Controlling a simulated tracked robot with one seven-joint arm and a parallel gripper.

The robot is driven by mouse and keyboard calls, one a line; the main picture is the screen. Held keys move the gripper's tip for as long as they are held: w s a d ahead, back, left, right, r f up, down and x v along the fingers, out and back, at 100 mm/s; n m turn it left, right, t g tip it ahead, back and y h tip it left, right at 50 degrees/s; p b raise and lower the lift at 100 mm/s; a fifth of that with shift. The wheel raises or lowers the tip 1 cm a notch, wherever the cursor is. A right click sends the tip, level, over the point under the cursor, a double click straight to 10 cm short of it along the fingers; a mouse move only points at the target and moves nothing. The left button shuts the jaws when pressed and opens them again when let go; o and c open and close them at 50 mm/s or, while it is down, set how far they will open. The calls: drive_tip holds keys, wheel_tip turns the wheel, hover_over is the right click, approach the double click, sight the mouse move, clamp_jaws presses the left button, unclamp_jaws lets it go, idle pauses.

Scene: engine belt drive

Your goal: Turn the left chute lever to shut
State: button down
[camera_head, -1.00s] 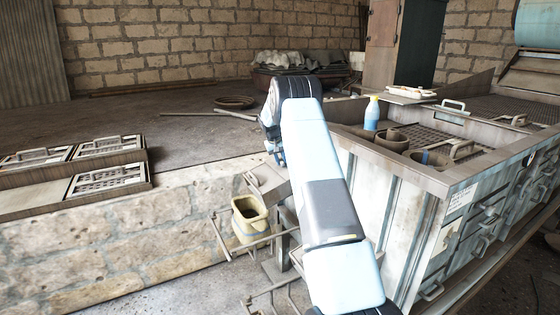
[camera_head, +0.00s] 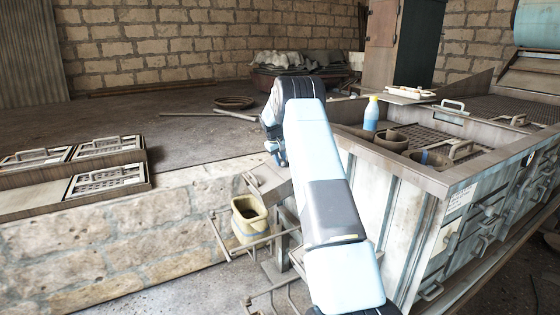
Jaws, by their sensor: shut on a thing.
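My gripper (camera_head: 276,154) is small in the picture, at the far end of my blue and grey arm, pointing down. It is partly hidden by my arm and sits just above the sloping chute (camera_head: 266,183) at the left end of the large metal-sided unit. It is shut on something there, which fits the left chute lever. The lever itself is too small and too covered to make out, so I cannot tell its angle.
A yellow bucket (camera_head: 249,222) hangs in a thin metal frame below the chute. Grated hatches (camera_head: 108,180) lie on the low stone wall at left.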

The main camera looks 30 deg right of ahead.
drive_tip(key=c, duration=1)
unclamp_jaws()
drive_tip(key=v, duration=1.3)
drive_tip(key=shift+a+r, duration=0.15)
drive_tip(key=shift+r, duration=0.25)
drive_tip(key=s+a+r+t, duration=0.1)
drive_tip(key=s+a+r, duration=0.45)
drive_tip(key=s, duration=0.35)
drive_tip(key=s+a+r+t+y, duration=0.1)
drive_tip(key=s+a+r, duration=0.4)
drive_tip(key=s+r, duration=0.3)
drive_tip(key=s+a+r, duration=0.5)
drive_tip(key=s+r, duration=0.1)
drive_tip(key=s, duration=0.4)
drive_tip(key=s+a+f, duration=0.2)
drive_tip(key=s+a, duration=0.1)
drive_tip(key=s, duration=0.7)
drive_tip(key=s+a+f+t+y, duration=0.1)
drive_tip(key=s+a+f, duration=0.1)
drive_tip(key=s, duration=0.8)
drive_tip(key=s+a+f+t+y, duration=0.1)
drive_tip(key=s+a+f, duration=0.2)
drive_tip(key=s, duration=0.7)
drive_tip(key=shift+s+a+m, duration=0.2)
drive_tip(key=shift+a+m, duration=0.2)
drive_tip(key=shift+a, duration=0.05)
